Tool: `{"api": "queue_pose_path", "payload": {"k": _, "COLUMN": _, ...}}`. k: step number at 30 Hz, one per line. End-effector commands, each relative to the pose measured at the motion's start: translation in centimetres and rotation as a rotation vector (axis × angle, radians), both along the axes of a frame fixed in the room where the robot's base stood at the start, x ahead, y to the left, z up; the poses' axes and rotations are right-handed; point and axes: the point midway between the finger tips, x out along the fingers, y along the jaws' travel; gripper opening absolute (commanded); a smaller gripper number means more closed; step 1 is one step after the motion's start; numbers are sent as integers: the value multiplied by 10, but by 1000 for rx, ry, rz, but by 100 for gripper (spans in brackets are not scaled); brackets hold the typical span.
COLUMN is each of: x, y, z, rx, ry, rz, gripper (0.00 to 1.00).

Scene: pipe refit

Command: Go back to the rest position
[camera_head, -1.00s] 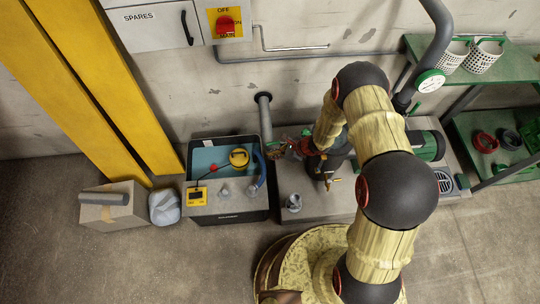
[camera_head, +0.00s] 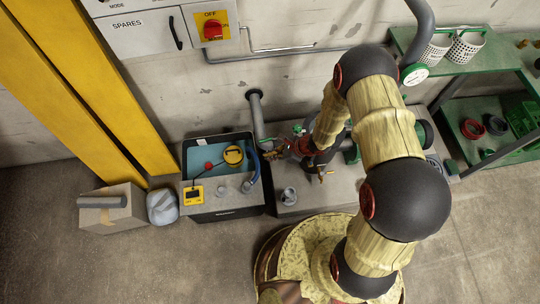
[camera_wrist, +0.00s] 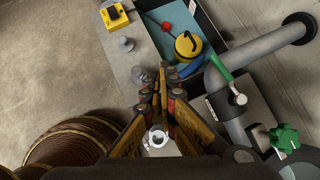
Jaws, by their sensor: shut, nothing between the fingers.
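My gripper (camera_wrist: 160,85) shows in the wrist view with its orange and dark fingers drawn together and nothing between them. It hangs above the grey bench, near a pale ring-shaped fitting (camera_wrist: 157,138) seen past the fingers. In the head view my arm bends over the bench and hides part of it. The wrist end is partly hidden there among the pipe parts. The grey pipe (camera_head: 257,118) from the wall comes down close to it. A green-handled valve (camera_wrist: 222,72) is to the right of the fingers in the wrist view, apart from them.
A cardboard box (camera_head: 112,209) and yellow posts are at left.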

Motion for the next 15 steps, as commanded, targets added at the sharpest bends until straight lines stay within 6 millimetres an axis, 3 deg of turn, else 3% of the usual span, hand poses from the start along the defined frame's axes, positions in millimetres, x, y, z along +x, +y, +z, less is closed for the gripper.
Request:
{"api": "queue_pose_path", "payload": {"k": 11, "x": 0, "y": 0, "z": 0, "rx": 0, "ry": -5, "rz": 5, "gripper": 0}}
{"api": "queue_pose_path", "payload": {"k": 14, "x": -10, "y": 5, "z": 2, "rx": 9, "ry": -12, "rz": 68, "gripper": 0}}
{"api": "queue_pose_path", "payload": {"k": 15, "x": -24, "y": 8, "z": 1, "rx": 13, "ry": -6, "rz": 115, "gripper": 0}}
